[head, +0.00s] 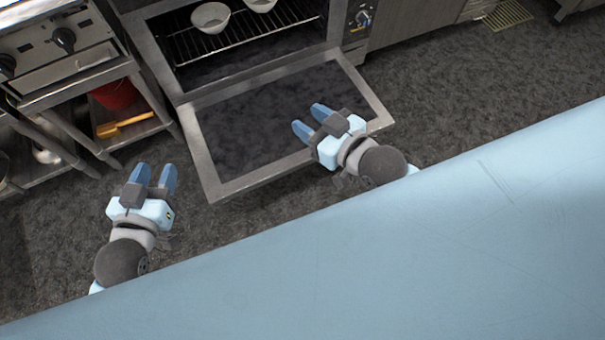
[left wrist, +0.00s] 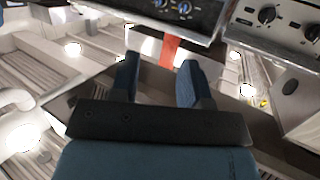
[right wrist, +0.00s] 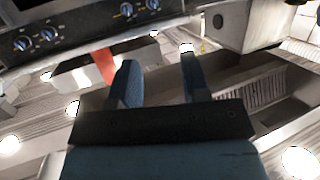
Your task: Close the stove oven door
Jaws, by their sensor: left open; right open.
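The stove oven door (head: 283,170) hangs open and lowered in front of the oven (head: 250,72) in the head view. It has a grey metal frame around a dark inner panel. My right gripper (head: 311,120) is open and appears over the right part of the door; I cannot tell whether it touches. My left gripper (head: 156,170) is open and empty, left of the door and apart from it. Both grippers also show open and empty in the left wrist view (left wrist: 158,75) and right wrist view (right wrist: 160,75). I cannot make out the door clearly in the wrist views.
White bowls (head: 210,17) sit on the wire rack (head: 246,40) inside the oven. A shelf unit at left holds a red pot (head: 116,94) and a wooden-coloured utensil (head: 124,126). Dark carpet-like floor lies clear on both sides. A pale blue surface (head: 390,255) fills the lower right.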

